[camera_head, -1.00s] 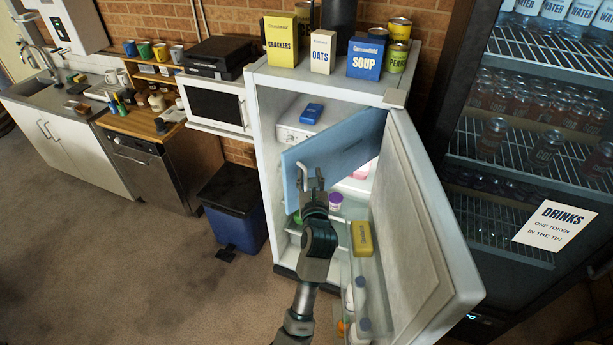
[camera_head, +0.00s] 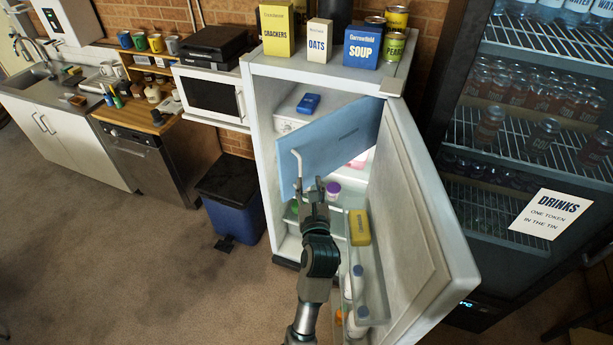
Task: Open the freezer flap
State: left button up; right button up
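The freezer flap (camera_head: 340,143) is a light blue panel inside the upper part of the white fridge (camera_head: 257,150). It stands swung outward, hinged on its right side, with the compartment visible above and behind it. Its pale bar handle (camera_head: 297,163) is near the flap's free left edge. My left gripper (camera_head: 310,184) is just below and right of the handle, pointing up, with its fingers apart and nothing between them. I cannot tell whether a finger still touches the handle's lower end. My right gripper is not in view.
The fridge door (camera_head: 412,210) stands wide open to the right of my arm, with a yellow pack (camera_head: 359,228) and bottles in its shelves. A blue box (camera_head: 308,103) lies inside at the top. A blue bin (camera_head: 234,218) stands left of the fridge. Floor at left is clear.

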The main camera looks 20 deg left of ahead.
pick_arm(q)
jog(key=shift+a+f, duration=0.1)
jog(key=shift+a, duration=0.35)
jog(key=c, duration=0.4)
jog(key=shift+s+a+f+m+b, duration=0.1)
jog(key=shift+a+m+b, duration=0.2)
jog(key=shift+m+b, duration=0.15)
grip_shut()
jog(key=s+a+f+m+b, duration=0.1)
jog(key=s+f+m+b, duration=0.15)
jog(key=m+b, duration=1.1)
jog(key=w+a+m+p, duration=0.1)
jog(key=w, duration=0.1)
jog(key=w+a+m+p, duration=0.1)
jog(key=w+p, duration=0.1)
jog(key=w+a+m+p, duration=0.1)
jog(key=w+m+p, duration=0.1)
jog(key=w, duration=0.1)
jog(key=shift+a+h, duration=0.25)
jog(key=shift+h, duration=0.15)
jog(key=shift+w, duration=0.45)
